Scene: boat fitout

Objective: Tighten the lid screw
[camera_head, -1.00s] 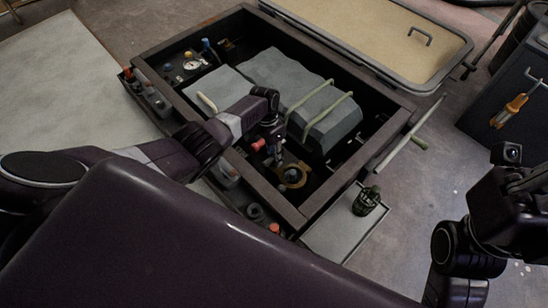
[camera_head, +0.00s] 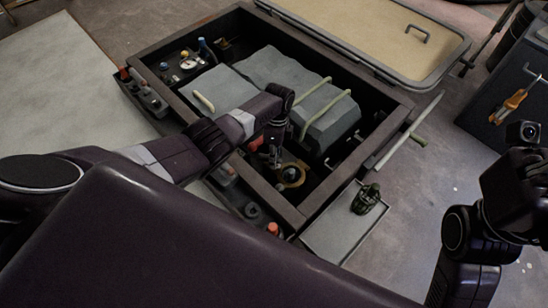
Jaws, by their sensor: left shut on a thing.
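My left arm reaches over the near rim of the open hatch. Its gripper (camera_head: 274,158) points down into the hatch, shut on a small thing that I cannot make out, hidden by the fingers. Just right of and below it, a brass-coloured ring (camera_head: 291,174) with a dark middle sits inside the hatch near the front corner. I cannot tell whether the gripper touches it. No lid screw can be made out clearly at this size. My right arm shows at the right edge; its gripper does not show.
Grey covered blocks (camera_head: 282,80) with pale green bars fill the hatch's middle. A dark green ribbed object (camera_head: 366,198) stands on a grey tray (camera_head: 334,233) outside the front corner. The hatch cover (camera_head: 370,30) lies open behind. An orange-handled tool (camera_head: 508,105) hangs at right.

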